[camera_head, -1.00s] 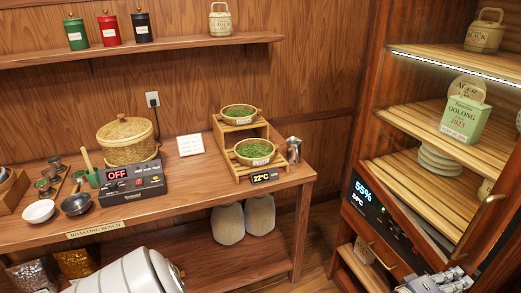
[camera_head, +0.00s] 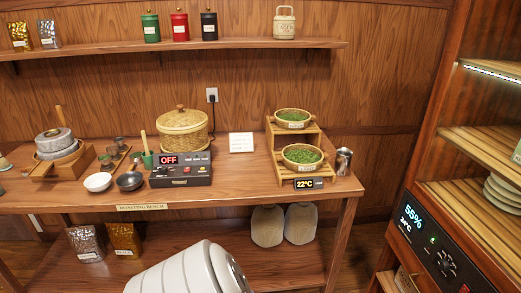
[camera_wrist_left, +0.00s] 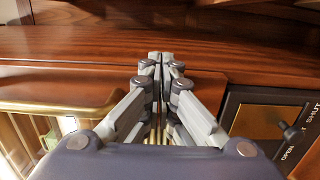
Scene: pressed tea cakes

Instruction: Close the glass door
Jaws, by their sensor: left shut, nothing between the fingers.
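The wooden cabinet (camera_head: 452,130) stands at the right of the head view, its shelves partly cut off by the picture edge. I cannot make out the glass door's pane in the head view. My left gripper (camera_wrist_left: 160,58) is shut and empty in the left wrist view. Its fingertips are in front of a reddish wooden surface (camera_wrist_left: 225,50); I cannot tell whether they touch it. A brass bar (camera_wrist_left: 60,106) runs to the left of the fingers, apart from them. My right gripper is in neither view.
A dark panel (camera_wrist_left: 258,115) marked OPEN and SHUT, with a knob (camera_wrist_left: 290,132), is right of the fingers. The cabinet's display (camera_head: 412,222) reads 55%. The roasting bench (camera_head: 235,172) with baskets and cups fills the middle, below a wall shelf (camera_head: 110,48).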

